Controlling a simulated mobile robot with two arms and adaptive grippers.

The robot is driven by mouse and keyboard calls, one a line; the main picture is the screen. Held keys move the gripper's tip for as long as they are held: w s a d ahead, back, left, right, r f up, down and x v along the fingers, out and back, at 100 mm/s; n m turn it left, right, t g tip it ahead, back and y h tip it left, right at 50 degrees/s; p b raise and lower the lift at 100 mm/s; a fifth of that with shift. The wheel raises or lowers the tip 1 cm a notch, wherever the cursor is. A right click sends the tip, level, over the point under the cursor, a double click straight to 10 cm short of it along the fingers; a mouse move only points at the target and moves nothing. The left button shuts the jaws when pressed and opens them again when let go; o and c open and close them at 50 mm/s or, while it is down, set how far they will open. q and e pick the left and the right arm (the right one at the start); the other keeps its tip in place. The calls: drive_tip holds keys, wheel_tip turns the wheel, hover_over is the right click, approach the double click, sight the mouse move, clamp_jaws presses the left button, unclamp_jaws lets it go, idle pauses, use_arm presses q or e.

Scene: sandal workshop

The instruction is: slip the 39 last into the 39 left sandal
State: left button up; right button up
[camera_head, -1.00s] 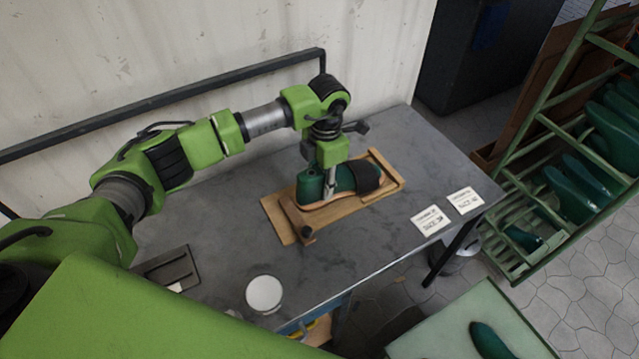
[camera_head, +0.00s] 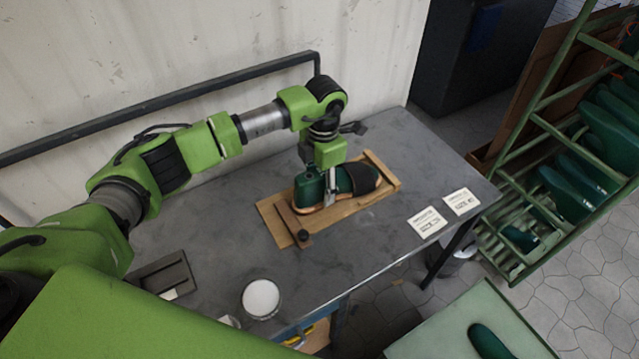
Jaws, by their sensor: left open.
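A dark green last (camera_head: 309,189) lies in a sandal on a wooden board (camera_head: 274,219) on the grey table. The sandal's dark strap (camera_head: 362,177) lies over the last's front part, and its tan sole (camera_head: 345,209) shows beneath. My left gripper (camera_head: 331,192) points down at the middle of the last, open, with its fingers at the last. Whether the fingers touch it, I cannot tell. The size mark on last and sandal is not readable. My right gripper is not in view.
Two white cards (camera_head: 427,222) lie on the table's right end. A white round pot (camera_head: 261,298) and a dark metal tray (camera_head: 162,276) are near the front. A green rack (camera_head: 545,125) with several green lasts stands at right. A pale green surface (camera_head: 450,335) holds another last (camera_head: 489,342).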

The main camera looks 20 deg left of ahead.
use_arm(q)
drive_tip(key=r, duration=1.1)
drive_tip(key=shift+w+d+r, duration=0.1)
drive_tip(key=shift+w+d, duration=0.05)
drive_tip(key=shift+d, duration=0.05)
drive_tip(key=shift+r, duration=0.45)
